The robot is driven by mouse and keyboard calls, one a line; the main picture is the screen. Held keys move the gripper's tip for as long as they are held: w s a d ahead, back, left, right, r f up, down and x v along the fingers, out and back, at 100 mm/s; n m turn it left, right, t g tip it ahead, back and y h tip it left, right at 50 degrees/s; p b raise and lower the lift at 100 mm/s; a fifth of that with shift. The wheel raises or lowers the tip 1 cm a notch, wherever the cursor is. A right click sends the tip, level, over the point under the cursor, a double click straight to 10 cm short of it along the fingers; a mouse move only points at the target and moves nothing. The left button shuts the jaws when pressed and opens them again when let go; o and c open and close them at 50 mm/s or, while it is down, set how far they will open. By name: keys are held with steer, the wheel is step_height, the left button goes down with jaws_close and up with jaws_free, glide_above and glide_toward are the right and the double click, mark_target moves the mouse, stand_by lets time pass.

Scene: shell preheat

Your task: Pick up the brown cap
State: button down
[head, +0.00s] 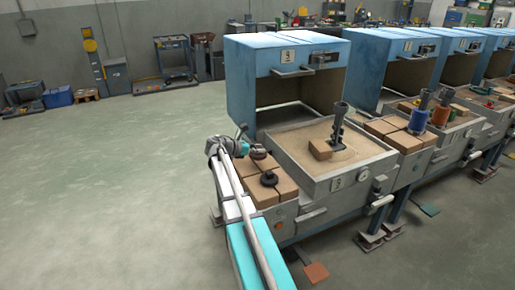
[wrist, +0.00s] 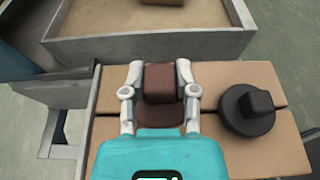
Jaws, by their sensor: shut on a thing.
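The brown cap (wrist: 158,88) is a round dark-brown disc with a block-shaped knob on top. In the wrist view my gripper (wrist: 160,72) has one finger on each side of the knob and is shut on it. In the head view the brown cap (head: 259,153) shows small at the end of my gripper (head: 250,148), over the back part of the brick-topped bench. Whether the cap touches the bricks or is just above them I cannot tell. My gripper hides part of the cap's disc.
A black cap (wrist: 248,108) with a square knob sits on the tan bricks (wrist: 275,155) to the right, close to my gripper. A sand tray (head: 335,180) with a brick (head: 320,149) and a dark upright post (head: 338,122) lies beyond. A blue hooded machine (head: 283,80) stands behind.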

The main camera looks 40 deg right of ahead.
steer(key=s+d+r+p, duration=0.3)
steer(key=s+r+p, duration=0.4)
steer(key=s, duration=0.5)
steer(key=shift+d+r, duration=0.3)
steer(key=shift+r, duration=0.4)
steer(key=shift+s, duration=0.1)
